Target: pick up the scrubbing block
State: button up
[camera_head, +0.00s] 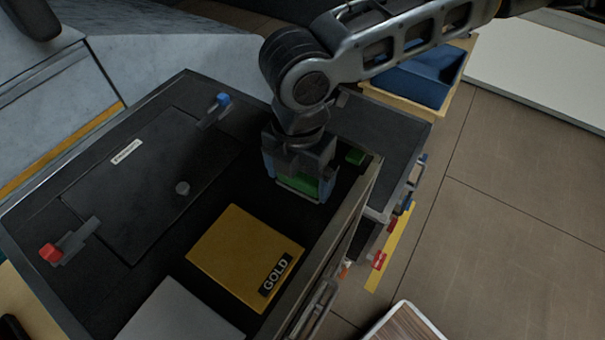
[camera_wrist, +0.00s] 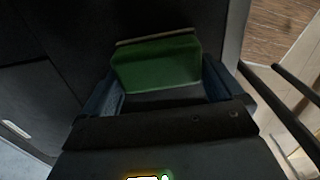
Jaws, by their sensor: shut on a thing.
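The scrubbing block (camera_wrist: 157,64) is green with a thin pale edge along its far side in the wrist view. It sits between the blue fingers of my gripper (camera_wrist: 160,88), which is shut on it. The rest is hidden by the gripper. I cannot tell whether the block touches the surface.
A yellow panel marked GOLD (camera_head: 243,257) lies in front of my gripper. A dark lid (camera_head: 150,180) is at left, near a red-tipped latch (camera_head: 52,254) and a blue-tipped latch (camera_head: 219,104). A blue bin (camera_head: 420,78) stands behind.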

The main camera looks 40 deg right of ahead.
aim_at(299, 175)
jog(key=shift+r, duration=0.55)
notch_tip(299, 175, up, 3)
jog(key=shift+f+b, duration=0.2)
jog(key=shift+b, duration=0.1)
jog(key=d+r+b, duration=0.1)
jog(key=d+r, duration=0.6)
jog(key=d, duration=0.4)
jog(key=shift+s+d+r, duration=0.15)
jog(key=shift+s+d, duration=0.2)
jog(key=shift+s, duration=0.1)
jog(key=o, duration=0.5)
jog(key=c, duration=0.3)
